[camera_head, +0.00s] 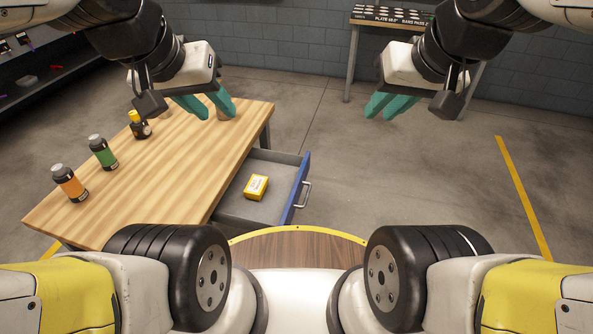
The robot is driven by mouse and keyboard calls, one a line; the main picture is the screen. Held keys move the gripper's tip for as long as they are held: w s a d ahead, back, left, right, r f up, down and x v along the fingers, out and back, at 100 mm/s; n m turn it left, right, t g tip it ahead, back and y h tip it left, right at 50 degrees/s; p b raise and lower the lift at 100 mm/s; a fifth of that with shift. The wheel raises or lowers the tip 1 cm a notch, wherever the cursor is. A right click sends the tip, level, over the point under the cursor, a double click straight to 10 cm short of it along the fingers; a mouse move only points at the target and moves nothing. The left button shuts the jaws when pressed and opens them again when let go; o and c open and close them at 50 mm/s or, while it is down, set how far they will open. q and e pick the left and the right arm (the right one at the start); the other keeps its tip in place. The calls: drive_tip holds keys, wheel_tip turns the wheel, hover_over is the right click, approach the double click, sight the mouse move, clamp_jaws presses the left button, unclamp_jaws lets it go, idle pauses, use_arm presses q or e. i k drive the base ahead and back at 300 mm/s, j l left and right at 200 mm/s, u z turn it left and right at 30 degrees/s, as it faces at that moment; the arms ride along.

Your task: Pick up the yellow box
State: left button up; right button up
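The yellow box (256,187) lies in the open drawer (238,207) of the wooden table, on the drawer's grey floor. My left gripper (213,108) is above the far right part of the table, with its teal fingers spread apart. It is up and left of the box and holds nothing that I can see. My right gripper (388,108) hangs over open floor to the right of the drawer. Its teal fingers show a small gap, and it is empty and well away from the box.
The wooden table (165,165) bears an orange bottle (70,186), a green bottle (103,154) and a dark bottle with a yellow cap (139,126). A brown object is partly hidden behind my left gripper. The drawer's blue front (297,190) sticks out. Floor to the right is clear.

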sight(257, 187)
drive_tip(key=i+l+u, duration=0.15)
drive_tip(key=u, duration=0.2)
drive_tip(key=i+l+u, duration=0.15)
drive_tip(key=l+u, duration=0.15)
drive_tip(key=i+l+u, duration=0.1)
drive_tip(key=l+u, duration=0.25)
